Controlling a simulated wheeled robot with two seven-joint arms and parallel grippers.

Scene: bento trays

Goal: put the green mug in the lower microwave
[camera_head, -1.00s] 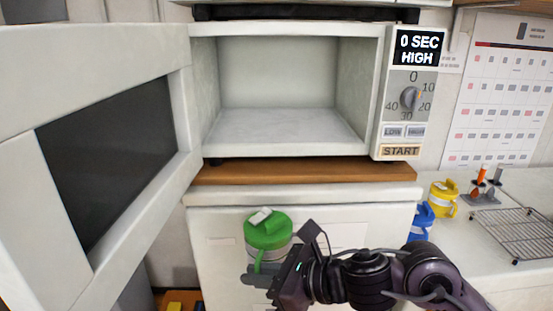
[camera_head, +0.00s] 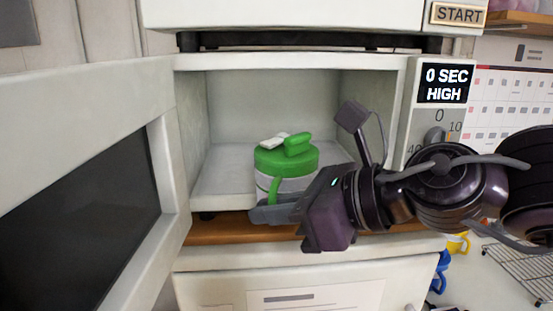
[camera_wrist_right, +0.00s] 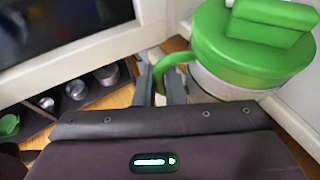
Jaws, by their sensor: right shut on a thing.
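The green mug (camera_head: 287,160) has a green lid and a pale body. It is upright at the front opening of the lower microwave (camera_head: 228,180), whose door (camera_head: 168,190) stands open to the left. My right gripper (camera_head: 262,208) is shut on the mug's green handle. The right wrist view shows the handle (camera_wrist_right: 172,72) between the fingers (camera_wrist_right: 160,82) and the mug (camera_wrist_right: 250,50) beside them. I cannot tell whether the mug's base touches the microwave floor; the gripper hides part of it. My left gripper is not in view.
Another microwave (camera_head: 300,14) sits directly above. A wooden shelf (camera_head: 215,230) is under the lower one. A yellow mug (camera_head: 457,243), a blue mug (camera_head: 440,268) and a wire rack (camera_head: 520,262) are at the lower right. The cavity behind the mug looks empty.

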